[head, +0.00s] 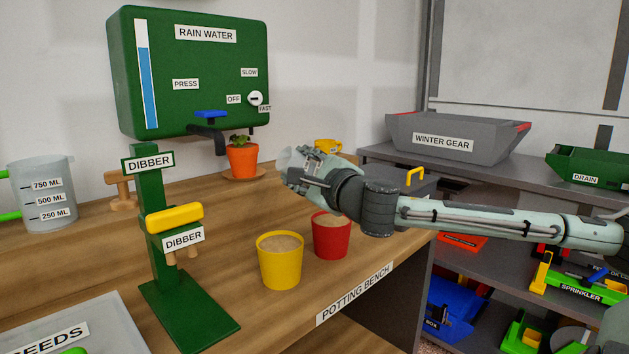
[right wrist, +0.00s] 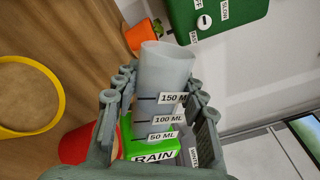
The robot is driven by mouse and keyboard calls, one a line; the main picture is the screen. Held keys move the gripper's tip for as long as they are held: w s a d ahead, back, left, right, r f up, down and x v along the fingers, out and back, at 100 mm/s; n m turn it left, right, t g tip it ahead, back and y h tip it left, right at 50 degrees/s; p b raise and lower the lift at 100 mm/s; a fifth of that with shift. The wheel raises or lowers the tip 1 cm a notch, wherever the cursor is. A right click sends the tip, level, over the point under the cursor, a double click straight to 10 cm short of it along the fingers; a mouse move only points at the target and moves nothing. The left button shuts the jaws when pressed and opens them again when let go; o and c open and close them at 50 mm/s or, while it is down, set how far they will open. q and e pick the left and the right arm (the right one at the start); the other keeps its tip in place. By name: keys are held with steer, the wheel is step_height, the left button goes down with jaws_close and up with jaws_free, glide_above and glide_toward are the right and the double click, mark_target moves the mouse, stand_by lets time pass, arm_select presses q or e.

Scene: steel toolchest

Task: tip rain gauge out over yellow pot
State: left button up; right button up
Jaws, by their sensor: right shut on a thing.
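My right gripper (head: 305,172) is shut on the rain gauge (right wrist: 165,80), a clear cup with a green base and 50, 100 and 150 ML labels. In the head view the gauge is mostly hidden by the gripper. I cannot tell its exact tilt or whether water is in it. The gripper is raised above the bench, just above and behind the red pot. The yellow pot (head: 281,262), filled with brown soil, stands on the bench front; its rim also shows at left in the right wrist view (right wrist: 59,92). My left gripper is out of view.
The red pot (head: 332,238) stands close right of the yellow pot. A green dibber stand (head: 190,299) is to its left. Behind are the rain water tank (head: 190,75) and a potted plant (head: 242,160). A measuring jug (head: 43,195) stands far left.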

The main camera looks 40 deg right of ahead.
steer(key=shift+r, duration=0.1)
stand_by(0.4)
steer(key=shift+r+n, duration=0.25)
steer(key=shift+n, duration=0.55)
stand_by(0.4)
steer(key=shift+a+r+n, duration=0.1)
steer(key=shift+r+n, duration=0.2)
steer(key=shift+n, duration=0.5)
steer(key=shift+r, duration=0.1)
stand_by(0.5)
steer(key=shift+a+r+n, duration=0.15)
steer(key=shift+r+n, duration=0.05)
steer(key=shift+n, duration=0.6)
stand_by(0.6)
